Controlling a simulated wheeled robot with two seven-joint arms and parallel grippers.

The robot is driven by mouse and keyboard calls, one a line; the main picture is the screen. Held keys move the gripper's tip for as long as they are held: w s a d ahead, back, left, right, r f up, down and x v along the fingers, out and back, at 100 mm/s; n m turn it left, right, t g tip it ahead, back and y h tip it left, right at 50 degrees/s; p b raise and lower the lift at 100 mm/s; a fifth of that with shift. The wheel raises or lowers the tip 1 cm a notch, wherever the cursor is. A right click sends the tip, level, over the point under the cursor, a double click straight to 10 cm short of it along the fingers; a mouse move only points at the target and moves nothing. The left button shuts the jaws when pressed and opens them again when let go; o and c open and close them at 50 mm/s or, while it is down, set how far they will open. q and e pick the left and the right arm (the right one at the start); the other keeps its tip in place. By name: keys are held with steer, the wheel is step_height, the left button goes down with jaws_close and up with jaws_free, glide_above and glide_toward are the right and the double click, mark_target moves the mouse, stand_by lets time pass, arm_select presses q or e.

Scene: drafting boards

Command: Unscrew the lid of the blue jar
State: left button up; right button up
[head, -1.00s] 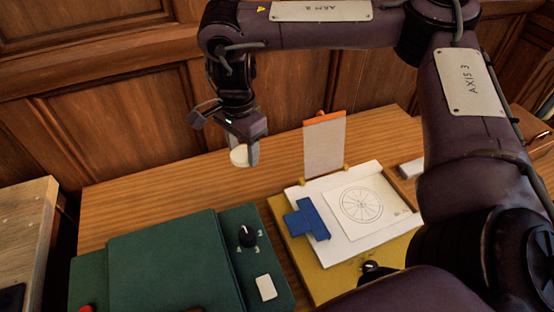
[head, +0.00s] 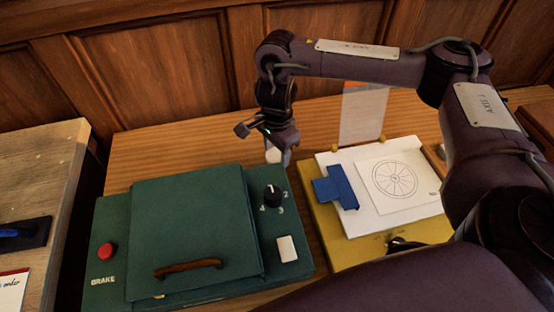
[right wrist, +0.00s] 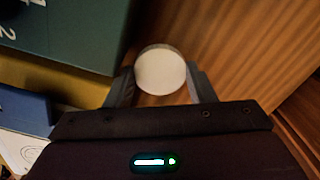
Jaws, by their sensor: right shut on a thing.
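My right gripper (head: 280,155) is shut on a white round thing (head: 273,155), over the plank table near the back right corner of the green box. In the right wrist view, the thing's pale, flat disc face (right wrist: 160,70) sits between the two fingers. It looks like a lid, but I cannot tell whether anything is beneath it. I see no blue jar in either view. My left gripper is not in view.
The green box (head: 190,215) has a red button (head: 107,251), a brown handle (head: 188,268) and a black dial (head: 272,194). A yellow board (head: 325,222) carries white paper and a blue clip (head: 335,187). The plank table (head: 165,150) is clear behind the box.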

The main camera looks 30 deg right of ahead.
mark_target(277, 155)
step_height(277, 155, down, 3)
steer(key=shift+s+b, duration=0.1)
steer(key=shift+b, duration=0.25)
steer(key=shift+f, duration=0.2)
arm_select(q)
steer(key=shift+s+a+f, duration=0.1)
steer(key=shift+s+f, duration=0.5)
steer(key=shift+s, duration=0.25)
arm_select(e)
steer(key=shift+f, duration=0.1)
steer(key=o, duration=1.1)
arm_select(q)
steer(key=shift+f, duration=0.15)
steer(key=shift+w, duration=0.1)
